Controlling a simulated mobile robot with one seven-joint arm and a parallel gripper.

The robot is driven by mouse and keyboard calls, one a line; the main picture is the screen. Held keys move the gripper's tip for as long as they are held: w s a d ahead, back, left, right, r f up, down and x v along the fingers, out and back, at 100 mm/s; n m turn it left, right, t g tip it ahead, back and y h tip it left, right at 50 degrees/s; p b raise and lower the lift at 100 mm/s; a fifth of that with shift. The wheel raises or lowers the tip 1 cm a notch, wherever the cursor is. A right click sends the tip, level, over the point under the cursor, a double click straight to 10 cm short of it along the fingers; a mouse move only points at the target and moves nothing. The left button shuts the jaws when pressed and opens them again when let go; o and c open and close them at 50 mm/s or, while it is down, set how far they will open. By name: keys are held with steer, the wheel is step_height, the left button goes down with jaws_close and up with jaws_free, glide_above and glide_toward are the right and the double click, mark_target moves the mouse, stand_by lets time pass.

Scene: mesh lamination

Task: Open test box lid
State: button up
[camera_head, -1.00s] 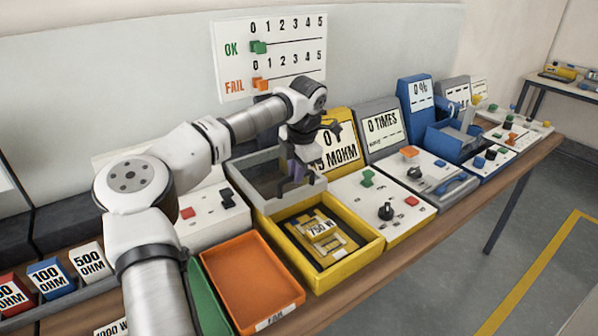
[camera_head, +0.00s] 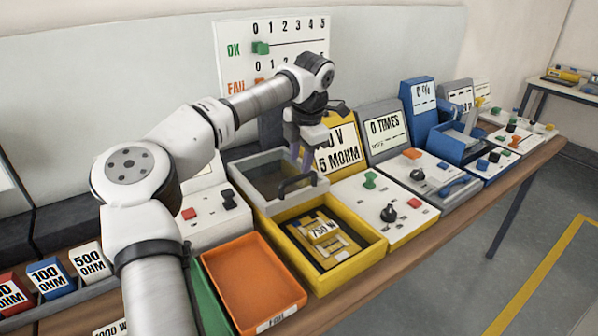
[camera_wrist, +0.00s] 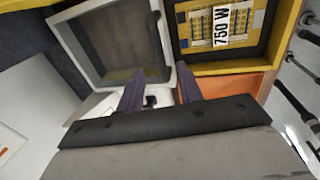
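The test box (camera_head: 345,270) is yellow and open at the top. A yellow mesh plate labelled 750 W (camera_head: 322,232) lies inside it. Its grey-framed lid (camera_head: 262,205) with a see-through pane is swung back behind the box. The lid's dark arched handle (camera_head: 297,186) is on the edge nearest the box. My gripper (camera_head: 302,158) is just above the handle, apart from it as far as I can tell. In the wrist view the lid (camera_wrist: 72,48) is at left and the box (camera_wrist: 225,69) at right. My gripper's fingers (camera_wrist: 159,82) are spread and empty.
An orange FAIL tray (camera_head: 250,280) stands in front of the lid, left of the box. A white panel with knobs and buttons (camera_head: 385,205) adjoins the box on the right. A yellow display (camera_head: 335,140) rises behind.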

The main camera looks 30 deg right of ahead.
step_height(320, 180, up, 9)
steer(key=s, duration=0.1)
steer(key=shift+s+b, duration=0.4)
steer(key=shift+b, duration=0.05)
steer(key=shift+f, duration=0.15)
